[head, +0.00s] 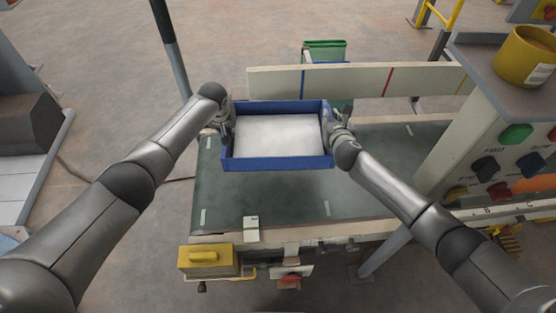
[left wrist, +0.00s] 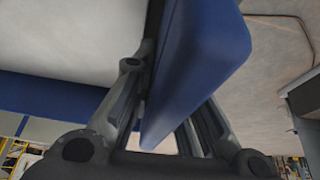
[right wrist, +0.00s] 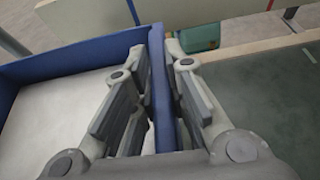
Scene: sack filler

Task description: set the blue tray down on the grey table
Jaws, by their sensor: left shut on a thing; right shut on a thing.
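The blue tray (head: 277,163) is held level between my two grippers over the dark green belt, with a pale whitish floor or filling inside. I cannot tell the exact gap beneath it. My left gripper (head: 227,128) is shut on its left wall; the blue wall also shows between the fingers in the left wrist view (left wrist: 200,60). My right gripper (head: 333,130) is shut on its right wall, which runs between the fingers in the right wrist view (right wrist: 160,100). I cannot make out a grey table for certain.
The dark green belt (head: 265,205) with white marks lies under the tray. A pale rail (head: 430,80) with coloured stripes runs behind it. A button panel (head: 500,160) and yellow pot (head: 525,57) stand at right, a yellow box (head: 208,261) at front. Open floor lies left.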

